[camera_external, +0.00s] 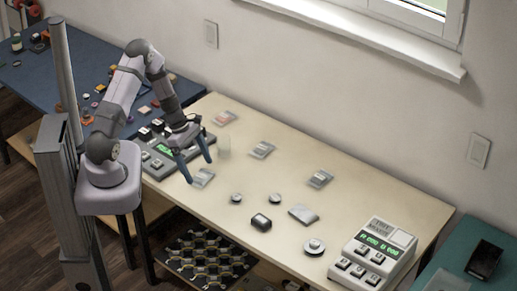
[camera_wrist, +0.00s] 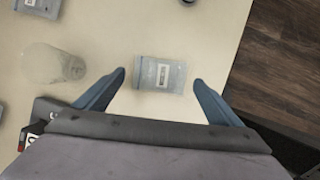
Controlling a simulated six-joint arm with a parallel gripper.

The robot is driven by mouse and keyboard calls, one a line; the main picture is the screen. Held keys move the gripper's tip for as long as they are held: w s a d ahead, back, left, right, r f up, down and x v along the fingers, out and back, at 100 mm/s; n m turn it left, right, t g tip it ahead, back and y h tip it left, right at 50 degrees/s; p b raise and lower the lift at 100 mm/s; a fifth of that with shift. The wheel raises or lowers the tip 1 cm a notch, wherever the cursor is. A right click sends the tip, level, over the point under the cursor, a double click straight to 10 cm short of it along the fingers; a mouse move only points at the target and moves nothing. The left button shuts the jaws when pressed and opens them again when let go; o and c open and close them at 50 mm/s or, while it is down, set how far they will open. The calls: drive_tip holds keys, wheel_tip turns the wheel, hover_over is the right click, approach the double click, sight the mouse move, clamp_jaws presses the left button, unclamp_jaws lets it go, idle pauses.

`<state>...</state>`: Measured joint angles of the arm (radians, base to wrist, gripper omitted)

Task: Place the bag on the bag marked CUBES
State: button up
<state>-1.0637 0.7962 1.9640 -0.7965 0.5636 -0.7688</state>
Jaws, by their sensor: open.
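My gripper (camera_external: 198,171) is open and empty above a small grey bag (camera_external: 203,178) with a pale label. In the wrist view this bag (camera_wrist: 160,88) lies flat on the table between my open fingertips (camera_wrist: 160,76), with a gap on each side. Three more labelled bags lie on the table: a reddish one (camera_external: 224,117), a grey one (camera_external: 262,150) and another grey one (camera_external: 320,179). A plain silvery bag or packet (camera_external: 303,214) lies nearer the front. The labels are too small to read, so I cannot tell which bag is marked CUBES.
A device with a green display (camera_external: 160,152) is at left, and a white one (camera_external: 373,252) at right. Several small round parts and a dark block (camera_external: 261,222) lie mid-table.

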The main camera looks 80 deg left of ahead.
sight(200, 175)
drive_tip(key=shift+x, duration=1.35)
drive_tip(key=c, duration=1.2)
drive_tip(key=shift+c, duration=0.2)
drive_tip(key=shift+r, duration=0.25)
wheel_tip(200, 175, up, 10)
drive_tip(key=shift+f, duration=0.2)
